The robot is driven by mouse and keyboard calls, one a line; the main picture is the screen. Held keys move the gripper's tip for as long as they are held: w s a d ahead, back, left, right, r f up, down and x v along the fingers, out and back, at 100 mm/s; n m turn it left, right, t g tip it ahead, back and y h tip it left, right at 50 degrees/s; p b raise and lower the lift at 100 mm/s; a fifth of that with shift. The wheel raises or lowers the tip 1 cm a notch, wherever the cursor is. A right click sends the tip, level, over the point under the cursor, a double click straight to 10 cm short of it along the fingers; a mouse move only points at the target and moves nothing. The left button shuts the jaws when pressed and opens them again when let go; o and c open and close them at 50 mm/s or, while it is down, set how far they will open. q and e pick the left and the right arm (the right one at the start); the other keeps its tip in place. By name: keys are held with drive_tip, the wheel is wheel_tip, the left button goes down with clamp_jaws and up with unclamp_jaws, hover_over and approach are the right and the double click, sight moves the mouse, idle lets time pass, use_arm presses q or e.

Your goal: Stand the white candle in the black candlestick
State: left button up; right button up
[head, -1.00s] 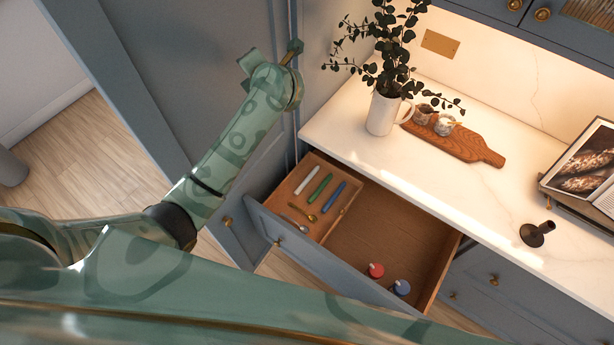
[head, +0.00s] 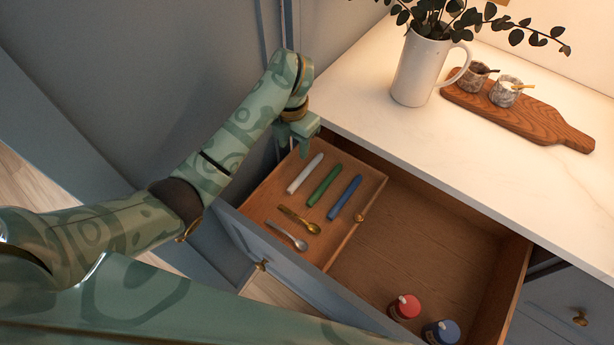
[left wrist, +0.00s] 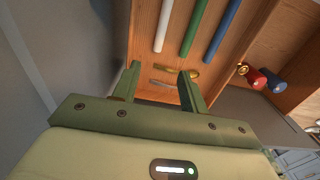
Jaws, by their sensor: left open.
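The white candle (head: 305,173) lies in the raised wooden tray (head: 345,232) in the open drawer, left of a green and a blue candle. It also shows in the left wrist view (left wrist: 165,24). My left gripper (head: 297,146) is open and empty, just beyond the far end of the white candle and above the tray's back left corner. In the left wrist view its two fingers (left wrist: 159,78) point toward the tray, apart from the candle. The black candlestick is not in view now. My right gripper is not in view.
The green candle (head: 323,185), blue candle (head: 345,197), a gold spoon (head: 299,219) and a silver spoon (head: 287,235) share the tray. A red jar (head: 405,307) and a blue jar (head: 441,332) stand in the drawer. A white jug (head: 418,70) and a wooden board (head: 530,117) are on the counter.

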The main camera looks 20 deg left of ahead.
use_arm(q)
drive_tip(key=b, duration=0.5)
hover_over(296, 182)
wheel_tip(296, 182, down, 11)
drive_tip(key=shift+s+r, duration=0.1)
drive_tip(key=shift+s, duration=0.05)
wheel_tip(296, 182, down, 5)
drive_tip(key=shift+f+b, duration=0.15)
drive_tip(key=shift+b, duration=0.9)
drive_tip(key=shift+c, duration=0.5)
clamp_jaws()
